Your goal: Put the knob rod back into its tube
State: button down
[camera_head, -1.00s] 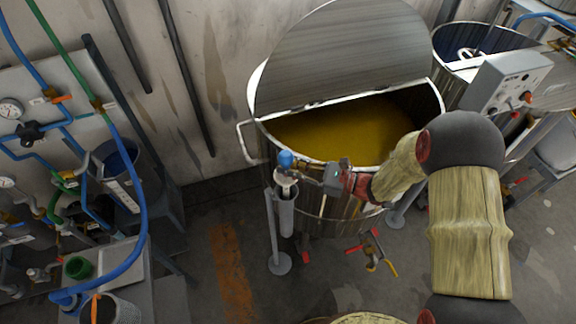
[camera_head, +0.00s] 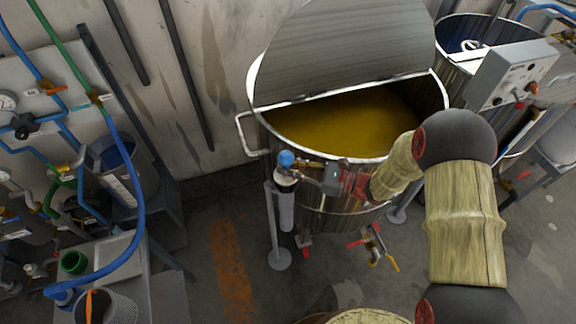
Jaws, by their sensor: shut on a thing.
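The knob rod shows as a blue round knob (camera_head: 286,159) with a pale part just under it. Its shaft is not visible below that. The tube (camera_head: 286,210) is a grey upright cylinder on a stand in front of the large steel vat, directly under the knob. The pale part meets or overlaps the tube's mouth; I cannot tell how deep the rod sits. My gripper (camera_head: 300,168) comes in from the right and is shut on the knob rod just below the knob. The fingertips are small and partly hidden.
The steel vat (camera_head: 318,196) of yellow paint (camera_head: 345,125) stands right behind the tube, its lid half raised. A valve with red and yellow handles (camera_head: 374,247) juts out low on the right. A blue hose (camera_head: 139,190) and a bench with containers are at left. Floor is clear at lower middle.

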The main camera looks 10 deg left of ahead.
jog(key=shift+f, duration=0.45)
jog(key=c, duration=1.7)
grip_release()
jog(key=shift+o, duration=0.2)
jog(key=shift+d, duration=0.1)
